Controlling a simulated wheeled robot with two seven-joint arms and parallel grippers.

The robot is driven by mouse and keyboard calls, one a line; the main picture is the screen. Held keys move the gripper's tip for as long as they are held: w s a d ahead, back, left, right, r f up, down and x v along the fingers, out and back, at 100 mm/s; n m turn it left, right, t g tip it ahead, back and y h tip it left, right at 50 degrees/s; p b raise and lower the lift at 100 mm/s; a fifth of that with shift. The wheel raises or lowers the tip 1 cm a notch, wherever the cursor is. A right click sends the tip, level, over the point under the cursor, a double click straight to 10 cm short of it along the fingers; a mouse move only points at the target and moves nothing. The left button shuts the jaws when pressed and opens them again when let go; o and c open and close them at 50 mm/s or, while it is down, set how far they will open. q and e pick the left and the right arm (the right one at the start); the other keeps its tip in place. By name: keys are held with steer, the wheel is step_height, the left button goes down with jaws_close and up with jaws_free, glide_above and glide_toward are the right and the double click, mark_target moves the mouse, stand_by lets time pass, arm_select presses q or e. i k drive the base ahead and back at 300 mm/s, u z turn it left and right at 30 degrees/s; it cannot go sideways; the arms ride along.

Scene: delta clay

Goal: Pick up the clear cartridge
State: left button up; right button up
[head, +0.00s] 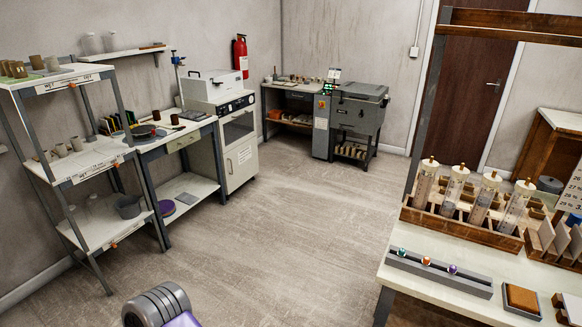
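Several upright see-through cylinders with brass-coloured caps stand in a wooden rack (462,233) on the white table at the right. The leftmost cylinder (425,183) and the third cylinder (484,198) look filled with brownish-grey matter. The second cylinder (454,189) and the rightmost cylinder (515,206) look paler and clearer, with greyish matter low down. I cannot tell for certain which one is the clear cartridge. Neither of my grippers is in view, and nothing holds the cylinders.
The white table (400,262) also bears a grey strip (438,272) with coloured knobs and a grey tray (522,300) with a brown block. A frame post (427,110) rises at the rack's left. Shelves (100,160) stand left. The middle floor (285,220) is clear.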

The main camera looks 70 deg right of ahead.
mark_target(426, 179)
steer(key=z, duration=1.9)
